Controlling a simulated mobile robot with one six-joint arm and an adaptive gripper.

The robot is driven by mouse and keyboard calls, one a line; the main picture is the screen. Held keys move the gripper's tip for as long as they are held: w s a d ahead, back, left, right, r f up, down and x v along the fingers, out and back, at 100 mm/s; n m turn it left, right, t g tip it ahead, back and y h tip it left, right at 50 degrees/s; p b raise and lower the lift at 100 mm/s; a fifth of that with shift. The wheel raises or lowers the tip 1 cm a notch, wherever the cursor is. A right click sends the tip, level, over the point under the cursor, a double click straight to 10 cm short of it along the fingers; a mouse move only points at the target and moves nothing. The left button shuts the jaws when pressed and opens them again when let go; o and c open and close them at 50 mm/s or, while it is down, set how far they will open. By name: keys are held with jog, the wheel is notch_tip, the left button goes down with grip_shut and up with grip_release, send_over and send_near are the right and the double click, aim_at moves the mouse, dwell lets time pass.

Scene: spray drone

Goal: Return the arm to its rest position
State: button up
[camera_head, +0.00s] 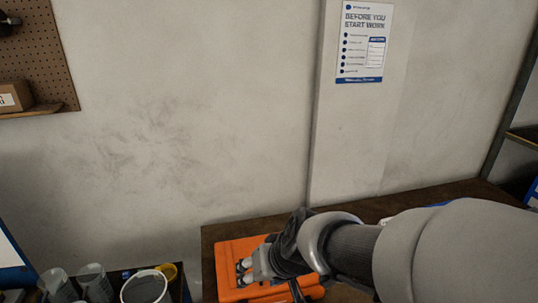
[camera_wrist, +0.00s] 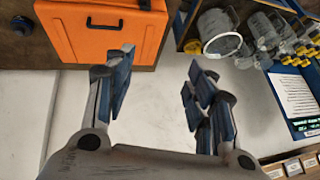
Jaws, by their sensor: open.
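My arm (camera_head: 440,250) reaches in from the right in the head view and extends left over an orange case. My gripper (camera_wrist: 160,85) shows in the wrist view with its two blue-padded fingers spread apart and nothing between them. In the head view the fingers are mostly hidden by the wrist. The orange case (camera_wrist: 85,35) lies on a brown bench just beyond the fingers in the wrist view, and its orange lid (camera_head: 237,252) shows below and left of my wrist in the head view. I cannot tell whether the gripper touches it.
A bin with clear bottles with yellow caps (camera_wrist: 265,30) and a white round container (camera_wrist: 222,42) stands right of the case. In the head view a white bucket (camera_head: 146,288) stands lower left. A poster (camera_head: 363,42) hangs on the bare wall (camera_head: 180,120).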

jog(key=s+d+f+m+h+b, duration=0.1)
jog(key=s+d+h+b, duration=0.3)
jog(key=s+d, duration=1.2)
jog(key=shift+s+f+m+b, duration=0.25)
jog(key=shift+s+m+b, duration=0.45)
jog(key=shift+s+b, duration=0.3)
